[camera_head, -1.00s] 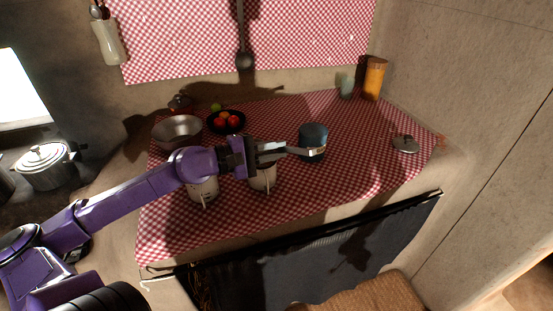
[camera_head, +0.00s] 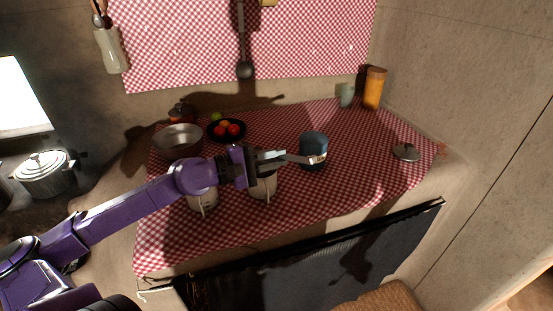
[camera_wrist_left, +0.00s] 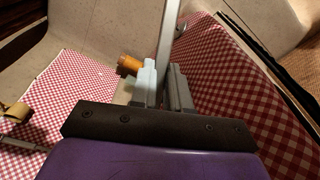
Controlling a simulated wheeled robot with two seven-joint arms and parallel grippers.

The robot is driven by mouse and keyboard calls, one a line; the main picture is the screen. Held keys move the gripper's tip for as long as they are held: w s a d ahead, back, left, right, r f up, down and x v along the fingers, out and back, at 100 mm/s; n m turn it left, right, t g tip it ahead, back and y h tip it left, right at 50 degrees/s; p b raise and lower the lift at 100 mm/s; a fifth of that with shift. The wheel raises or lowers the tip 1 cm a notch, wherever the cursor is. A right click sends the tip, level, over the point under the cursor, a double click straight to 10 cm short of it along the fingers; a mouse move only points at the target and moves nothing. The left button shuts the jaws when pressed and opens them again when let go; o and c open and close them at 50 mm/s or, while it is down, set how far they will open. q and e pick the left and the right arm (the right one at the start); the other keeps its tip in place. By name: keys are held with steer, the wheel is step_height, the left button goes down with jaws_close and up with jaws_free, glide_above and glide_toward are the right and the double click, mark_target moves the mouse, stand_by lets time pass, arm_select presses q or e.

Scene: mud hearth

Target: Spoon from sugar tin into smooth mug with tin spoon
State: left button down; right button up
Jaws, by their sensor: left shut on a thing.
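My left gripper (camera_head: 272,160) is shut on the tin spoon (camera_head: 302,159). The spoon points right, and its far end shows in front of a dark blue tin (camera_head: 314,143), likely the sugar tin. I cannot tell whether it touches the tin. In the left wrist view, the grey spoon handle (camera_wrist_left: 168,45) rises from between the shut fingers (camera_wrist_left: 165,88). Two white mugs, one at left (camera_head: 204,203) and one below the gripper (camera_head: 263,189), stand near the front edge. The gripper partly hides the second; which is smooth is unclear. My right gripper is not in view.
A metal bowl (camera_head: 178,139) and a dark fruit bowl (camera_head: 213,135) stand at the back left. A lid (camera_head: 406,152) lies at right. A green cup (camera_head: 346,95) and an orange jar (camera_head: 374,88) stand at the back right. The cloth between tin and lid is clear.

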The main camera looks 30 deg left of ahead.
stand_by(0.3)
arm_select(q)
step_height(320, 180, up, 5)
steer(key=shift+p, duration=1)
